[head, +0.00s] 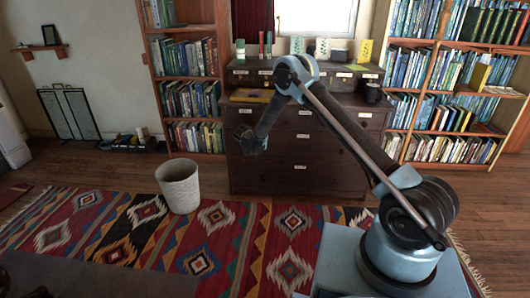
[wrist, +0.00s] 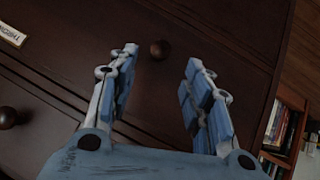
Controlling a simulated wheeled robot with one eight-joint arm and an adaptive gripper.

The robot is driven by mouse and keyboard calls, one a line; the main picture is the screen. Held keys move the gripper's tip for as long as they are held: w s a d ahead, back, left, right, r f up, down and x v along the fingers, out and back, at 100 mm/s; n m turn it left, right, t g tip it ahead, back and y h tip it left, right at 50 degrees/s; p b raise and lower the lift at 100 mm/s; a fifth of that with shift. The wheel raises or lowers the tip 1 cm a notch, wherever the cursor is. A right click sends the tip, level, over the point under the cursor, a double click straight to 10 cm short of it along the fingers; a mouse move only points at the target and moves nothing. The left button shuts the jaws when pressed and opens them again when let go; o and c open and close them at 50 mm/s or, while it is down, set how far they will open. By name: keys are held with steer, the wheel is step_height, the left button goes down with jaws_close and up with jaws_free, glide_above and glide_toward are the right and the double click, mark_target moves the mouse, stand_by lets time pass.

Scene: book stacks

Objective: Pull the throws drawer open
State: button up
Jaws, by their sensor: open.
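The dark wooden chest of drawers (head: 300,181) stands against the back wall in the head view. In the wrist view its drawer fronts (wrist: 60,70) fill most of the picture, tilted. A pale label (wrist: 12,35) at the left edge appears to begin with "TH"; the rest is hard to read. In the head view my gripper (head: 246,141) is before the chest's left part. No drawer visibly stands out.
Another knob (wrist: 8,117) shows at the left in the wrist view. A woven basket (head: 178,186) stands on the patterned rug (head: 110,232). Bookshelves (head: 187,75) flank the chest. A dark mug (head: 373,93) and a yellow item (head: 251,96) lie on the chest.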

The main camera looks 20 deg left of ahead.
steer(key=x, duration=0.8)
steer(key=shift+f, duration=0.1)
